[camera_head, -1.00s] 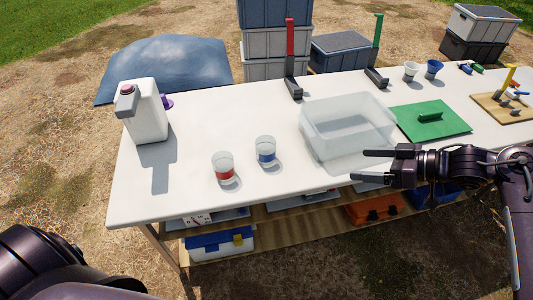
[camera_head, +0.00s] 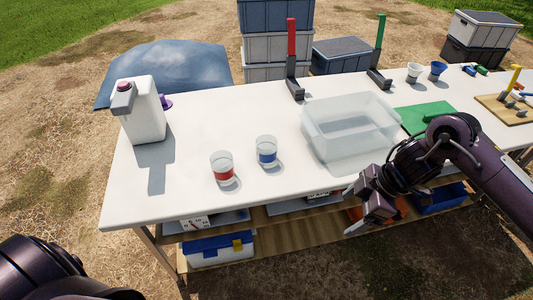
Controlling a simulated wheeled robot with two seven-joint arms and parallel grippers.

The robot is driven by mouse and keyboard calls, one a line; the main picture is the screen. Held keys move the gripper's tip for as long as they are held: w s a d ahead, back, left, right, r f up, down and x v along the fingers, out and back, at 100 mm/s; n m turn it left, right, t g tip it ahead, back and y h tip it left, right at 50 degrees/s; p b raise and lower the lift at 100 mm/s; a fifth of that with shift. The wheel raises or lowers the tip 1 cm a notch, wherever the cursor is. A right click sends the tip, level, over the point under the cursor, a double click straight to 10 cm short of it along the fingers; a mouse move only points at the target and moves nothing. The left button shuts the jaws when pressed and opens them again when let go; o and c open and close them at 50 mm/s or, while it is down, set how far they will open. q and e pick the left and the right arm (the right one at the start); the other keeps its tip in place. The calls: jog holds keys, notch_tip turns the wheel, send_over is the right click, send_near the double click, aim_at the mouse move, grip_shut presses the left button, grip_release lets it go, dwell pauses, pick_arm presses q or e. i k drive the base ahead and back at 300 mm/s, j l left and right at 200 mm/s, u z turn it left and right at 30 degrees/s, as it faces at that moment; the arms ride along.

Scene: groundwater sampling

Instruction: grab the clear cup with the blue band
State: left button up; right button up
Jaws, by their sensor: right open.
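The clear cup with the blue band (camera_head: 266,151) stands upright on the white table (camera_head: 170,195), left of the clear bin. A similar clear cup with a red band (camera_head: 222,168) stands to its left and a little nearer. My right gripper (camera_head: 352,212) is open and empty, at the table's front edge, to the right of and nearer than both cups. Its fingers point left and down toward the front. My left arm shows only as a dark link at the lower left; its gripper is out of view.
A clear bin (camera_head: 349,128) stands right of the blue-band cup. A white jug (camera_head: 140,112) is at the left end. Red (camera_head: 292,60) and green (camera_head: 379,55) upright stands are at the back. A green board (camera_head: 425,114) lies right, partly behind my arm. The table's front left is clear.

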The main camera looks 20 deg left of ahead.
aim_at(265, 145)
jog(key=i+j, duration=0.15)
jog(key=j, duration=0.15)
jog(key=i+j, duration=0.1)
jog(key=j, duration=0.25)
jog(key=i+j, duration=0.15)
jog(key=j, duration=0.15)
jog(key=i+j, duration=0.1)
jog(key=j, duration=0.25)
